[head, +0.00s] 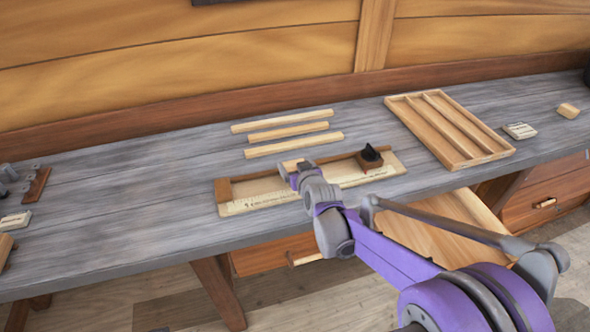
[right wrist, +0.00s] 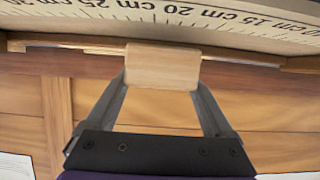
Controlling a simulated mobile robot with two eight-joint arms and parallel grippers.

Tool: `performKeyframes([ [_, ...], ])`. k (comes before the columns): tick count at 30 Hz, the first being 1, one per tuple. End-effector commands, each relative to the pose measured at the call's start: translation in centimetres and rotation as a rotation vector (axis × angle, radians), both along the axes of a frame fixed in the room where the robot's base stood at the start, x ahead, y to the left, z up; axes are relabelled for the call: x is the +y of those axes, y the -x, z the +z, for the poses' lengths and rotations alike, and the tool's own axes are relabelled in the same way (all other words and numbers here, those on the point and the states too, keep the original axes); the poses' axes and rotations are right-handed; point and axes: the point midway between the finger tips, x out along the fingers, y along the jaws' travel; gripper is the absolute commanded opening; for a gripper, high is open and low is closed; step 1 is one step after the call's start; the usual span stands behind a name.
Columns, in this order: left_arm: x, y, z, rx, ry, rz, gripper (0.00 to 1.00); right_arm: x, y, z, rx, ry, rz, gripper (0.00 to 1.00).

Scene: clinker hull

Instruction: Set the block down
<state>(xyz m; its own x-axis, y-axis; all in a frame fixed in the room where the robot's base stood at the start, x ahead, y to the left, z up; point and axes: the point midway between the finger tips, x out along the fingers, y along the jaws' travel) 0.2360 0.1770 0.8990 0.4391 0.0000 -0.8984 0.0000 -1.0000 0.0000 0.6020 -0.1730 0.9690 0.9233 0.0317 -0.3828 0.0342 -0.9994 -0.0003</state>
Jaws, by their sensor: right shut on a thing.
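My right gripper (head: 288,170) is over the middle of the measuring board (head: 240,206), which lies on the bench with a printed ruler along its near edge. The gripper is shut on a pale wooden block (right wrist: 163,65). The right wrist view shows both fingers (right wrist: 160,86) gripping its sides, with the ruler scale (right wrist: 190,17) beyond it. In the head view only a small part of the block (head: 293,163) shows by the gripper. I cannot tell whether the block touches the board. My left gripper is not in view.
A black knob (head: 369,155) on a brown stop stands at the board's right. Several pale strips (head: 288,131) lie behind the board. A divided wooden tray (head: 468,160) lies to the right, near a white card (head: 519,131) and another block (head: 568,110). An open drawer (head: 415,238) juts out below.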

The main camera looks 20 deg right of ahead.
Motion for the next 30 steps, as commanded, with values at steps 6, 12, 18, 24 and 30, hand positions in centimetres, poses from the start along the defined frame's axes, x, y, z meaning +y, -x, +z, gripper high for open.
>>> performKeyframes([
  [6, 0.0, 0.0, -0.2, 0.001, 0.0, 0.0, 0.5, 0.0, 0.0, -1.4, 0.0, 0.0, 0.0, 0.3],
  [12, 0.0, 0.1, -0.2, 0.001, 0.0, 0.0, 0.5, 0.0, 0.0, -1.4, 0.0, 0.0, 0.0, 0.3],
  [18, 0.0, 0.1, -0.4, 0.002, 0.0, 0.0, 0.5, 0.0, 0.0, -1.7, 0.0, 0.0, 0.0, 1.0],
  [24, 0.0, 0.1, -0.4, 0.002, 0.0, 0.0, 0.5, 0.0, 0.0, -1.6, 0.0, 0.0, 0.0, 1.0],
  [30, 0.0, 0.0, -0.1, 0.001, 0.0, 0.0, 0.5, 0.0, 1.1, -0.8, 0.0, 0.0, 0.0, 1.0],
])
